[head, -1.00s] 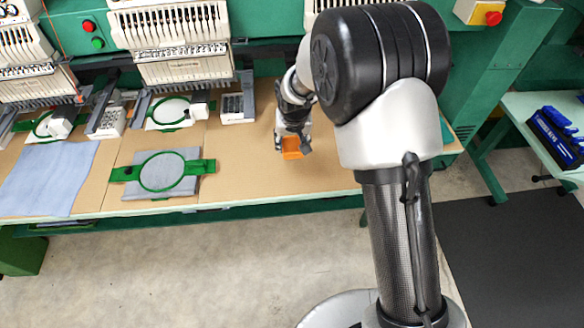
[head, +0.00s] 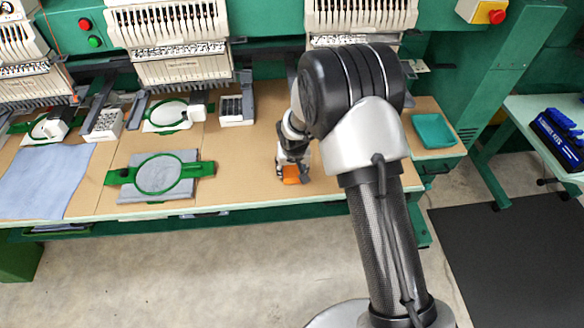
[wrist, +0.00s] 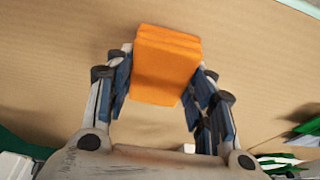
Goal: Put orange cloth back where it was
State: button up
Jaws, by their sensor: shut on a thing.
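The orange cloth (head: 291,175) is a small folded block. It also shows in the wrist view (wrist: 166,65), between the two fingers. My gripper (wrist: 163,85) is shut on it, with a finger against each side. In the head view my gripper (head: 292,164) is low over the brown tabletop (head: 240,170), near its front edge. I cannot tell whether the cloth touches the tabletop.
A teal tray (head: 433,131) sits at the table's right end. Left of my gripper lie a green hoop on grey cloth (head: 160,175) and a blue cloth (head: 45,180). Embroidery machine heads (head: 170,40) stand behind. The tabletop around my gripper is clear.

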jog(key=shift+f, duration=0.1)
jog(key=shift+f+b, duration=0.15)
jog(key=shift+b, duration=0.15)
jog(key=o, duration=1)
jog(key=shift+r, duration=0.2)
